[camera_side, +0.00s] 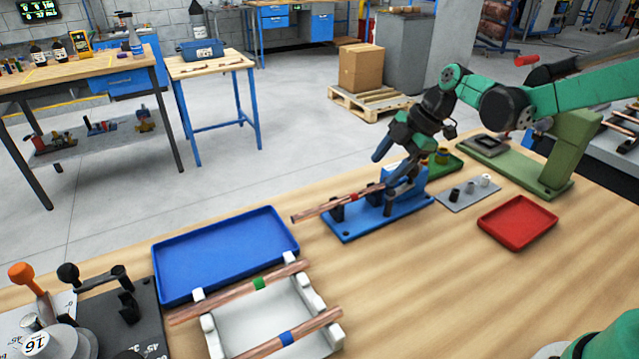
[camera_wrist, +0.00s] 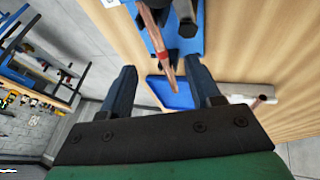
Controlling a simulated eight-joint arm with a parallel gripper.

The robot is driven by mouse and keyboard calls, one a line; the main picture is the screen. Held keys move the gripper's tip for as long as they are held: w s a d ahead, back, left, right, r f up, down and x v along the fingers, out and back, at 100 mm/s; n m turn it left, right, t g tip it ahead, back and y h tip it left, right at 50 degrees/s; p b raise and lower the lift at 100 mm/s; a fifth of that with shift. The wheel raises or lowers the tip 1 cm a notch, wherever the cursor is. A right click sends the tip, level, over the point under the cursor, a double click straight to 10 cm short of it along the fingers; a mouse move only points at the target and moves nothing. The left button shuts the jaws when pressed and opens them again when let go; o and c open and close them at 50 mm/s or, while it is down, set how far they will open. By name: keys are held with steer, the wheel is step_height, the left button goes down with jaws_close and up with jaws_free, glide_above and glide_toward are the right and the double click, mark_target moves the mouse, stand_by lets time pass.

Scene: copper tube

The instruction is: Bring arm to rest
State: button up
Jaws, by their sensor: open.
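A copper tube with a red band (camera_side: 322,208) lies on the blue fixture (camera_side: 352,232) on the bench. Its left end sticks out past the fixture. My gripper (camera_side: 384,172) is at the right part of the fixture, close to the tube's right end. In the wrist view my gripper (camera_wrist: 162,68) has its two dark fingers wide apart and holds nothing. The tube (camera_wrist: 165,50) shows between and beyond the fingers there, with its red band visible. I cannot tell exactly how far the fingers are from the tube.
A white rack (camera_side: 212,346) holds copper tubes with green (camera_side: 225,299) and blue (camera_side: 310,327) bands. An empty blue tray (camera_side: 225,255) lies behind it. A bending tool (camera_side: 110,310) stands front left.

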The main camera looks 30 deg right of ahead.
steer(key=s+a+r+m+t+h, duration=0.1)
steer(key=s+r+m+h, duration=0.1)
steer(key=s+m, duration=0.4)
steer(key=s+a+r+m+t+h, duration=0.1)
steer(key=s+r+m+t+h, duration=0.1)
steer(key=s+m, duration=0.5)
steer(key=m, duration=0.4)
steer(key=shift+s+t, duration=0.25)
steer(key=shift+t, duration=0.05)
steer(key=shift+r, duration=0.1)
